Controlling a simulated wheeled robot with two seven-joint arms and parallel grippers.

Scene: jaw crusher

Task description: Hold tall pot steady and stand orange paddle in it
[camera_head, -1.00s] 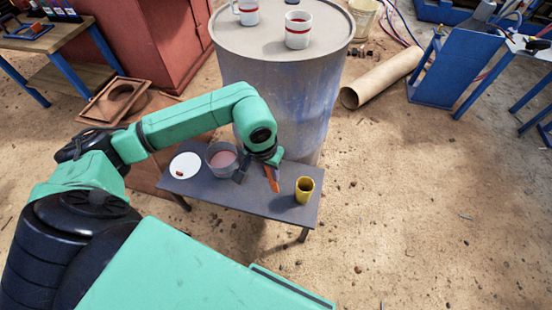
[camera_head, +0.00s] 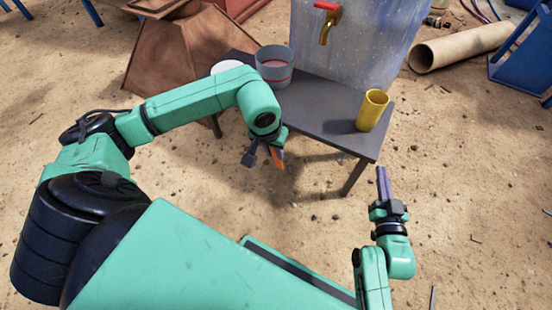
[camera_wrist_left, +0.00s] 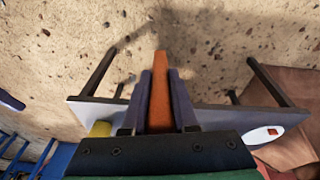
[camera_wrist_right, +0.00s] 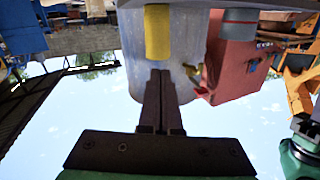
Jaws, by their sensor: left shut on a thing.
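The tall yellow pot (camera_head: 371,111) stands upright near the right end of the small dark table (camera_head: 320,113). It also shows in the right wrist view (camera_wrist_right: 158,32). My left gripper (camera_head: 266,157) is shut on the orange paddle (camera_head: 278,157) and holds it in front of the table's near edge, left of the pot. The paddle sits between the fingers in the left wrist view (camera_wrist_left: 162,95). My right gripper (camera_head: 383,182) is shut and empty, apart from the pot, in front of the table's right end. Its fingers are together in the right wrist view (camera_wrist_right: 158,100).
A grey pot (camera_head: 274,66) and a white plate (camera_head: 226,67), partly hidden by my left arm, are at the table's left end. A drum with a brass tap (camera_head: 327,25) stands behind. A pipe (camera_head: 460,47) lies at the back right. The ground right of the table is mostly clear.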

